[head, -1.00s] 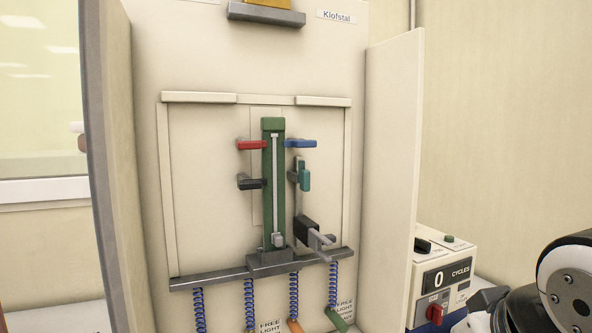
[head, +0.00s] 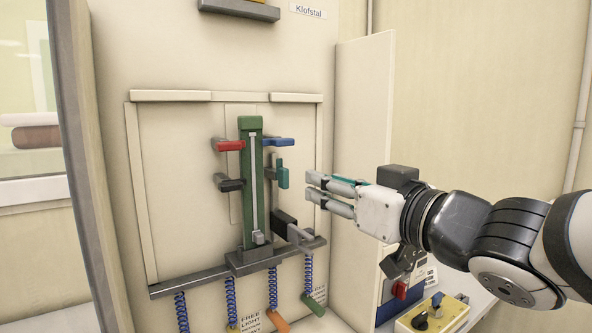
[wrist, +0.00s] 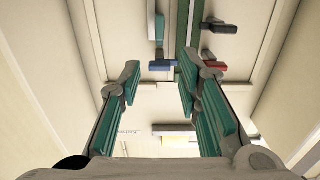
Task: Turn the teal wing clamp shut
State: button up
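The teal wing clamp (head: 283,177) is on the right side of the green upright post (head: 250,185), below the blue wing clamp (head: 277,142). It hangs upright, its long side vertical. In the wrist view the teal clamp (wrist: 159,28) shows at the top, above the blue one (wrist: 162,66). My gripper (head: 315,187) is open and empty, just right of the teal clamp and apart from it, pointing left. Its two teal-padded fingers (wrist: 158,80) are spread in the wrist view, with the blue clamp seen between their tips.
A red wing clamp (head: 229,145) and a black one (head: 228,183) stick out on the post's left. A dark lever with a grey handle (head: 298,236) projects below the teal clamp. The cabinet's side wall (head: 362,130) stands right. A yellow control box (head: 435,315) is lower right.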

aim_at(286, 171)
jog(key=x, duration=1.2)
jog(key=shift+w+a, duration=0.2)
jog(key=shift+w, duration=0.05)
grip_shut()
